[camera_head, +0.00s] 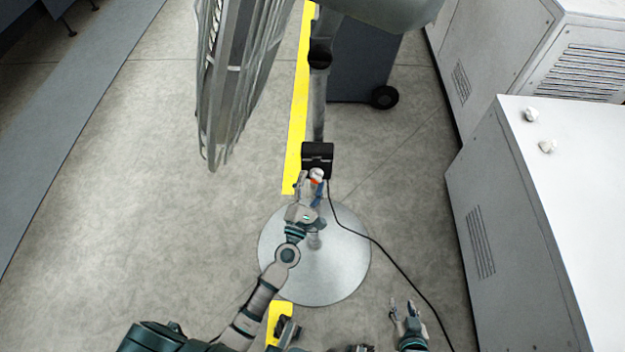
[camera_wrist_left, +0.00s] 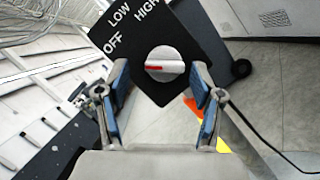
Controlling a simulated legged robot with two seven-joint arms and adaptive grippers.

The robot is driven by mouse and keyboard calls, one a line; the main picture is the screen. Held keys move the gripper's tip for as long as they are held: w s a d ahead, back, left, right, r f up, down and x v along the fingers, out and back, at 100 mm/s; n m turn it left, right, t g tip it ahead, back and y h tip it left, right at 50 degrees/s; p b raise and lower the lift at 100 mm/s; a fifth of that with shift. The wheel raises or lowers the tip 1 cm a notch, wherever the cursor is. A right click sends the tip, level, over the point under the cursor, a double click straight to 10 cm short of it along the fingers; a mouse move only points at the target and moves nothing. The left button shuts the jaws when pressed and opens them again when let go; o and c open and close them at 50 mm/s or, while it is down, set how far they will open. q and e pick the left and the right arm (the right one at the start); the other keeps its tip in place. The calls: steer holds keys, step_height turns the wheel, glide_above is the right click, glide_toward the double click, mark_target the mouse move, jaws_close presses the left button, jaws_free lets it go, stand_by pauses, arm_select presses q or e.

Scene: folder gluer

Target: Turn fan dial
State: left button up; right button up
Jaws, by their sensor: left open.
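The fan dial (camera_wrist_left: 164,64) is a round silver knob with a red mark on a black control box (camera_wrist_left: 187,22) labelled OFF, LOW and HIGH. The red mark points left in the left wrist view, on the side of the OFF label. In the head view the dial (camera_head: 316,174) sits at the front of the box (camera_head: 317,152) on the fan's pole. My left gripper (camera_head: 311,187) is open at the dial, and its blue-padded fingers (camera_wrist_left: 160,84) lie either side of it, with gaps showing. My right gripper (camera_head: 403,309) is open and empty, low and right of the fan base.
The fan's wire cage (camera_head: 232,80) hangs at upper left. Its round metal base (camera_head: 342,270) stands on the floor, and a black cable (camera_head: 392,262) runs right from the box. White cabinets (camera_head: 500,220) line the right side. Floor at left is clear.

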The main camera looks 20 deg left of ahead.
arm_select(q)
steer(key=shift+w+d+r, duration=0.2)
steer(key=shift+w+d, duration=0.2)
steer(key=shift+d, duration=0.5)
steer(key=shift+c, duration=0.7)
steer(key=c, duration=0.4)
steer(key=shift+s+a, duration=0.1)
steer(key=shift+a, duration=0.1)
steer(key=c, duration=0.4)
steer(key=shift+a, duration=0.2)
steer(key=shift+c, duration=1)
steer(key=shift+a+f, duration=0.1)
steer(key=shift+f, duration=0.05)
arm_select(e)
steer(key=shift+s+d+f, duration=0.2)
steer(key=shift+d, duration=0.3)
